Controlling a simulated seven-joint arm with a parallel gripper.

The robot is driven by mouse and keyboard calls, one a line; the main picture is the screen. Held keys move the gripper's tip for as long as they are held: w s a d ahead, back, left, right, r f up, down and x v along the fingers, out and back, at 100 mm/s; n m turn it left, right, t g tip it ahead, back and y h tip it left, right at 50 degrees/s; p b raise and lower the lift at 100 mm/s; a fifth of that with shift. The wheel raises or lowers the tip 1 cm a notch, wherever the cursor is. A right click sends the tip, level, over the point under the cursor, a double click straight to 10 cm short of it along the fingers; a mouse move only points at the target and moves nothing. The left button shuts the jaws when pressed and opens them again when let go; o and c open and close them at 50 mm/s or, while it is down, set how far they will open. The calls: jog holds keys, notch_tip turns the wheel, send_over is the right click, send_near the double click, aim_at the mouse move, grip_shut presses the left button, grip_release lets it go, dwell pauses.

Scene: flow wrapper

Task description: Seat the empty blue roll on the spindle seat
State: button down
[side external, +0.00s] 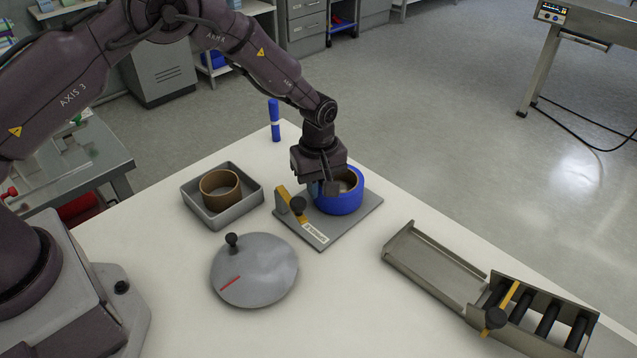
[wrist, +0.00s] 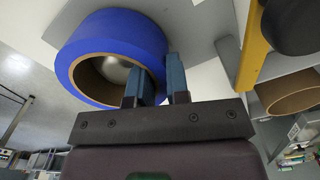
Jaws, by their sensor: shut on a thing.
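The blue roll (side external: 345,204), a blue ring with a brown core, is at the grey spindle seat plate (side external: 352,222). In the wrist view the roll (wrist: 112,35) is tilted across the picture, and a rounded grey spindle top (wrist: 117,70) shows inside its bore. My gripper (side external: 325,188) is shut on the roll's wall; in the wrist view one finger is in the bore and the other outside (wrist: 158,85). I cannot tell whether the roll's underside touches the plate. A yellow lever (side external: 283,196) with a black knob (side external: 298,204) stands at the plate's left side.
A grey tray (side external: 190,205) holding a brown ring (side external: 220,188) is left of the plate. A round grey disc (side external: 255,275) with a black knob lies in front. A metal chute with black rollers (side external: 440,270) is at right.

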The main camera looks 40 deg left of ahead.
jog(key=shift+f, duration=0.55)
jog(key=c, duration=1.2)
grip_release()
jog(key=shift+d, duration=0.1)
jog(key=shift+c, duration=1.4)
jog(key=shift+o, duration=0.4)
jog(key=shift+d+r, duration=0.1)
jog(key=shift+r, duration=0.55)
jog(key=o, duration=0.3)
jog(key=shift+w+r, duration=0.1)
jog(key=shift+r, duration=0.6)
jog(key=shift+a+r, duration=0.2)
jog(key=shift+r, duration=2.55)
